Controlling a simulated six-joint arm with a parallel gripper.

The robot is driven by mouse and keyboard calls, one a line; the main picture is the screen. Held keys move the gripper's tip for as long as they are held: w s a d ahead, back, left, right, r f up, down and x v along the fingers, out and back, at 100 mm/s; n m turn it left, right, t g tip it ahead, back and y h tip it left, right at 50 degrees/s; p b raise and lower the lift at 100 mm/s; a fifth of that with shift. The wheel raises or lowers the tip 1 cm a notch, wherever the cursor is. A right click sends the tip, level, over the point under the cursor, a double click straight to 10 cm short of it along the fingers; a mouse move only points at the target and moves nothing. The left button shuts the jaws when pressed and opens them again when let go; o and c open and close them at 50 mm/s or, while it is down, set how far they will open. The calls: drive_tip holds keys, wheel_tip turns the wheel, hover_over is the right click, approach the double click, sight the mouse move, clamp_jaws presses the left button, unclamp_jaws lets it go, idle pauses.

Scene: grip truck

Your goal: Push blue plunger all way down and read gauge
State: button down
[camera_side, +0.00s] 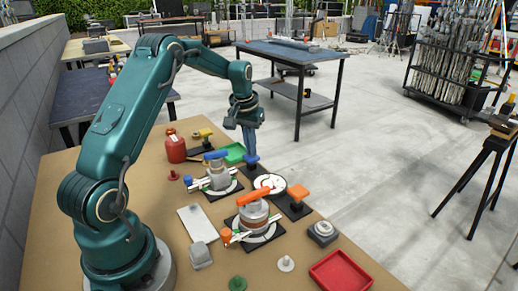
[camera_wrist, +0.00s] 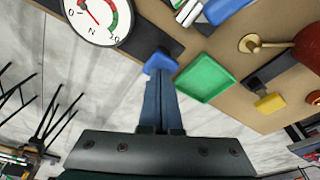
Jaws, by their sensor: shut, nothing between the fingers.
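The blue plunger (camera_side: 251,161) stands on a dark base plate beside the round white gauge (camera_side: 270,184). My gripper (camera_side: 249,150) points straight down over the plunger with its fingers shut and empty. In the wrist view the fingertips (camera_wrist: 161,76) meet the edge of the blue plunger cap (camera_wrist: 159,62); I cannot tell whether they press on it. The fingers hide part of the cap and its stem. The gauge (camera_wrist: 97,22) shows a dial with a green and red band, its top cut off; its red needle points to the upper left, near the 0.
A green tray (camera_wrist: 204,78) lies close beside the plunger. An orange-topped plunger (camera_side: 298,193), an orange-handled valve (camera_side: 254,213) and a blue-handled valve (camera_side: 217,176) stand nearby. A red bottle (camera_side: 175,148) and red tray (camera_side: 341,272) are farther off.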

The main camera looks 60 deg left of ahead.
drive_tip(key=shift+r, duration=1.55)
drive_tip(key=shift+r, duration=2.5)
drive_tip(key=s+d+r+m+t, duration=0.2)
drive_tip(key=s+d+r, duration=0.1)
drive_tip(key=d+r, duration=0.35)
drive_tip(key=s+d+r+m+t, duration=0.1)
drive_tip(key=s+d+r+m, duration=0.15)
drive_tip(key=d+r, duration=0.4)
drive_tip(key=s+d+f, duration=0.4)
drive_tip(key=s+f, duration=0.1)
drive_tip(key=s, duration=0.2)
drive_tip(key=s+d+f+m+h, duration=0.1)
drive_tip(key=s+d+f, duration=0.3)
drive_tip(key=s, duration=0.3)
drive_tip(key=shift+s+d+f+t, duration=0.15)
drive_tip(key=shift+d+f+t, duration=0.15)
drive_tip(key=shift+f, duration=0.35)
